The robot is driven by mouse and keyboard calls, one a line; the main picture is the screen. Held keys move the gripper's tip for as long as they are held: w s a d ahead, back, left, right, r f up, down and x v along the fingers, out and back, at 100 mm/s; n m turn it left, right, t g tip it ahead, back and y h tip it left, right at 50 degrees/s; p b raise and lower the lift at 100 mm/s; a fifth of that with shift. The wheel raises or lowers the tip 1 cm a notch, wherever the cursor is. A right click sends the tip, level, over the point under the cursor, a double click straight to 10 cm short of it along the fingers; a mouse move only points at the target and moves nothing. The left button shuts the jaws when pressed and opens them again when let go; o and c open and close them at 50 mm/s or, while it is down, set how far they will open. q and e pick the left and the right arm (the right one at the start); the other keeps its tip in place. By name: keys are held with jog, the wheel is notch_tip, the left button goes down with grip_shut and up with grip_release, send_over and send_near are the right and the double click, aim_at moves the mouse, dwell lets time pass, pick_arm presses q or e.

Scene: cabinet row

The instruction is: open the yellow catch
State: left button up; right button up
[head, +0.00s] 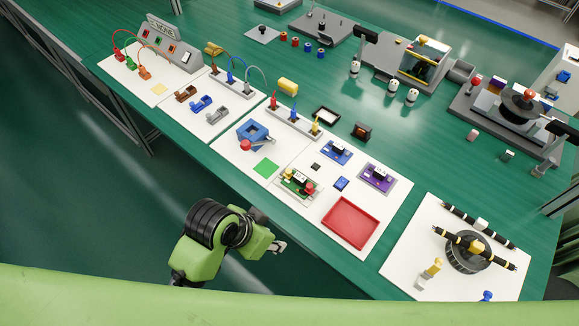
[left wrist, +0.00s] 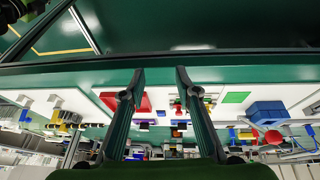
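A small upright yellow piece (head: 434,268) stands on a grey base at the front right, on the white board with a dark ring device. It looks like a catch, but it is too small to tell whether it is open or shut. Another yellow piece (head: 477,246) sits on the bar across the ring. My left gripper (head: 279,246) is off the table's front edge, well left of both. In the left wrist view my left gripper (left wrist: 160,77) has its fingers apart with nothing between them. My right gripper is not in view.
A red tray (head: 350,222), a green circuit board (head: 299,184) and a blue block (head: 253,134) lie on the white panel between. A small blue piece (head: 487,296) stands near the front right. The green table (head: 330,268) is bare along its front edge.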

pick_arm(q)
jog(key=w+d+r+m+g+h, duration=0.15)
jog(key=w+d+m, duration=0.35)
jog(key=d, duration=0.5)
jog(key=m+t+y, duration=0.1)
jog(key=m+y, duration=0.7)
jog(key=m, duration=0.5)
send_near(288, 170)
jog(key=shift+y, duration=0.25)
jog(key=p+x, duration=0.1)
jog(key=x, duration=0.7)
jog(key=shift+s+d+p, duration=0.1)
jog(key=shift+d+p, duration=0.15)
jog(key=shift+p, duration=0.1)
jog(key=shift+a+f, duration=0.15)
jog(key=shift+f, duration=0.4)
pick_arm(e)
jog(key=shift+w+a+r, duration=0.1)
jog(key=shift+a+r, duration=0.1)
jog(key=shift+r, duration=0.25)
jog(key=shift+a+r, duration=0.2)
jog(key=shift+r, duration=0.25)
pick_arm(q)
grip_shut()
